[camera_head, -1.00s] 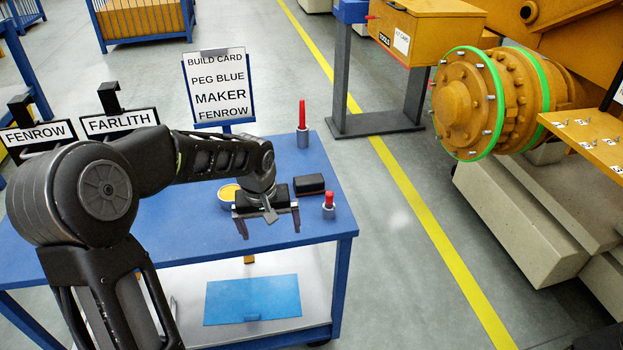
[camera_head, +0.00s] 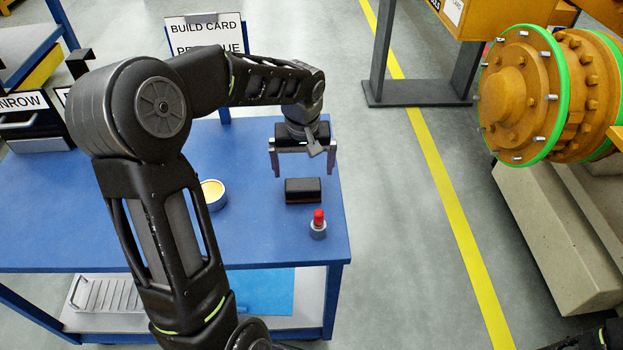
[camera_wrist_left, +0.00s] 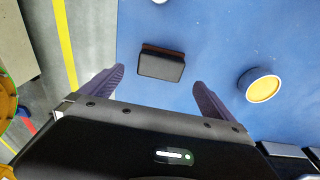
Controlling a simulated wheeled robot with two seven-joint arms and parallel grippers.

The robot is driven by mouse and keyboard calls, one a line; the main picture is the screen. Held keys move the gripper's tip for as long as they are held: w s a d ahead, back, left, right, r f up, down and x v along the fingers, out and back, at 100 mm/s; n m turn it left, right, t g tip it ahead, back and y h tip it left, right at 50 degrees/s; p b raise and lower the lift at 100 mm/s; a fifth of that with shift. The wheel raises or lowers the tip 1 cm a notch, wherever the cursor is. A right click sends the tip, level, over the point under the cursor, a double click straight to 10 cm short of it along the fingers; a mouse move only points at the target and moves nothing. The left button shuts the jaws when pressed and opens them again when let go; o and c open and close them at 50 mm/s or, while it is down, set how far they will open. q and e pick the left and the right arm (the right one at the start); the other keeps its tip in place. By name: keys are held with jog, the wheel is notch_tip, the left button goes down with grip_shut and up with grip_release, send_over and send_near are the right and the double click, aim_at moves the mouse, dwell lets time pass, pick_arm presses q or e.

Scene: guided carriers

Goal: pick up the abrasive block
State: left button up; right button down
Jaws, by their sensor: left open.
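The abrasive block (camera_head: 303,190) is a small black block with a brown lower layer. It lies on the blue table (camera_head: 262,245) near its right edge. It also shows in the left wrist view (camera_wrist_left: 161,64), beyond and between the fingertips. My left gripper (camera_head: 304,172) is open and empty. In the head view its fingers hang just behind the block, apart from it. In the left wrist view the two fingers (camera_wrist_left: 157,78) are spread wide with blue tabletop between them. My right gripper is not in view.
A red-topped grey cylinder (camera_head: 318,226) stands in front of the block. A round tin with yellow contents (camera_head: 213,194) sits to its left. A build card (camera_head: 205,33) stands behind. A yellow floor line (camera_head: 445,190) and an orange hub (camera_head: 520,95) are to the right.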

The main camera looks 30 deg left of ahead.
aim_at(303, 184)
pick_arm(q)
jog(key=shift+s, duration=0.2)
jog(key=shift+w+a+f, duration=0.1)
jog(key=shift+w+f, duration=0.05)
jog(key=shift+f, duration=0.5)
jog(key=shift+w+f, duration=0.1)
jog(key=shift+f, duration=0.55)
jog(key=shift+f+p, duration=0.45)
jog(key=shift+p, duration=0.05)
jog(key=f, duration=0.3)
jog(key=f+p, duration=0.1)
jog(key=shift+w+a+f, duration=0.15)
jog(key=shift+w+a, duration=0.15)
jog(key=shift+w, duration=0.05)
jog(key=c, duration=1.4)
